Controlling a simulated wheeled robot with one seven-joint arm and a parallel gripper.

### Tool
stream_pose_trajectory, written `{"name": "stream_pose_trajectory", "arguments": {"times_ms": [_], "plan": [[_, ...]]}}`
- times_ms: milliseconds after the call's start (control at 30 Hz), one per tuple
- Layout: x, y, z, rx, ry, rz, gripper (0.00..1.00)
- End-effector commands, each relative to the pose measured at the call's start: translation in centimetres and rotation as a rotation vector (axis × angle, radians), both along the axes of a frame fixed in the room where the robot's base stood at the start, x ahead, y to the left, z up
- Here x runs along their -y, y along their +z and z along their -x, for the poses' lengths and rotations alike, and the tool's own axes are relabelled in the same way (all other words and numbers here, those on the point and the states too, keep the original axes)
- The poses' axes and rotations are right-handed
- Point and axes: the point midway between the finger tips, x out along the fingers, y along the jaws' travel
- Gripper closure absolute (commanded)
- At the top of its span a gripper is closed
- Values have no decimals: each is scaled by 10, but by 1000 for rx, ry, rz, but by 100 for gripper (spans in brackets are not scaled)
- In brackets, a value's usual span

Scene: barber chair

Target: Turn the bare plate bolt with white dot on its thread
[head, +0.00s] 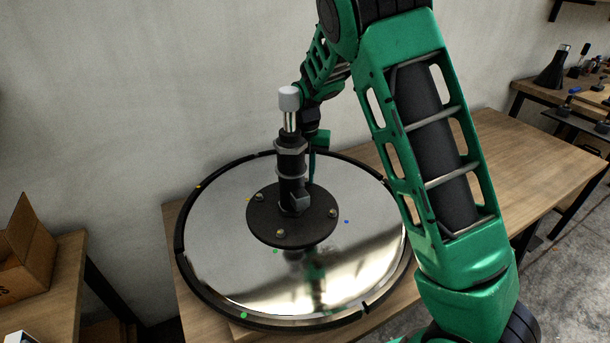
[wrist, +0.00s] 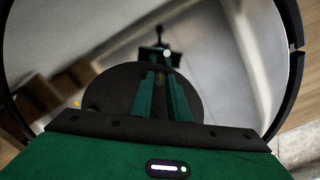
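A dark round plate (head: 292,236) lies at the middle of a mirror-like disc. Several bolts ring it; a near bolt (head: 280,234), a right bolt (head: 331,212) and a left bolt (head: 262,197) show in the head view. The far side is hidden by the post. My gripper (head: 312,178) points down behind the post, mostly hidden. In the wrist view my gripper (wrist: 159,77) has its green fingers apart above the plate (wrist: 112,90). A small brownish bolt shows dimly between the tips; contact is unclear. A white spot (wrist: 166,53) shows past them; dot or reflection, I cannot tell.
A dark post (head: 291,165) with a pale cap (head: 289,98) rises from the plate. The mirror disc (head: 215,240) has a black rim and coloured dots. It rests on a wooden table (head: 510,165) against a wall. A cardboard box (head: 30,250) stands at left.

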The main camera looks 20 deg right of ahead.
Motion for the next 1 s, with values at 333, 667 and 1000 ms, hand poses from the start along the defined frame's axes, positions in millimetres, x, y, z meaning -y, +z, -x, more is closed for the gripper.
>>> {"name": "stream_pose_trajectory", "arguments": {"times_ms": [333, 667, 1000], "plan": [[0, 0, 0, 1, -12, 0, 100], [-1, 1, -1, 2, -167, -1, 100], [-1, 1, -1, 2, -478, -2, 100]]}}
